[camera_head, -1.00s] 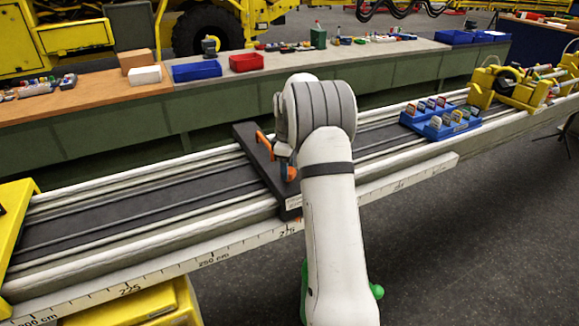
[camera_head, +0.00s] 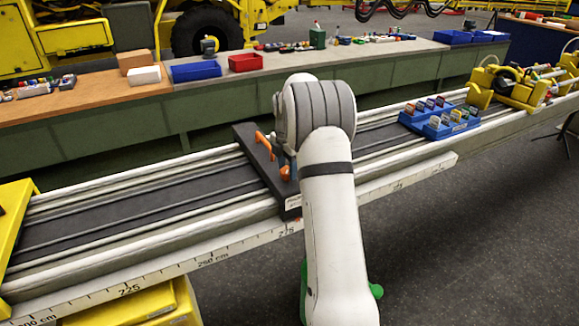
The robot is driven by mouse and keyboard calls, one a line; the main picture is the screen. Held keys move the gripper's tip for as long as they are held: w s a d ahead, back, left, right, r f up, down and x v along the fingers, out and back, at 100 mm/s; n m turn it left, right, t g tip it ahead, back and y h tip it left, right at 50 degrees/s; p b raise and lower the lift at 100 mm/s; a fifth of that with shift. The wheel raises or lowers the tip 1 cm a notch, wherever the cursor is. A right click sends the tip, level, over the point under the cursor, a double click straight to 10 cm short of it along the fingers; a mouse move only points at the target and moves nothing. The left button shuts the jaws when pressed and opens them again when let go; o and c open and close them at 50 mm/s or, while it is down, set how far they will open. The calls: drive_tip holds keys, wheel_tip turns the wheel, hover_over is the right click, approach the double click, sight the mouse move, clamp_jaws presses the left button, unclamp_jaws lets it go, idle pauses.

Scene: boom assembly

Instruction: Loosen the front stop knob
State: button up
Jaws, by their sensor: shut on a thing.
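The stop is a dark plate (camera_head: 252,160) lying across the rail, with a small label at its front end. An orange handle or knob (camera_head: 264,145) stands on its farther part. The front stop knob (camera_head: 285,173), also orange, is on the nearer part, partly hidden by my arm. My gripper (camera_head: 284,164) is over this front knob, left of my wrist, and is shut on it. Most of the gripper and fingers are hidden behind my wrist.
The rail (camera_head: 120,220) runs across the view, with a scale along its front edge. A blue rack (camera_head: 440,122) sits on it to the right, and a yellow machine unit (camera_head: 510,85) beyond. A workbench (camera_head: 330,62) with bins stands behind.

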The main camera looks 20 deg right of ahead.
sight(287, 170)
drive_tip(key=shift+f+n, duration=0.1)
drive_tip(key=shift+n, duration=0.8)
drive_tip(key=o, duration=1)
wheel_tip(287, 170, up, 8)
drive_tip(key=shift+f+b, duration=0.1)
drive_tip(key=shift+b, duration=0.25)
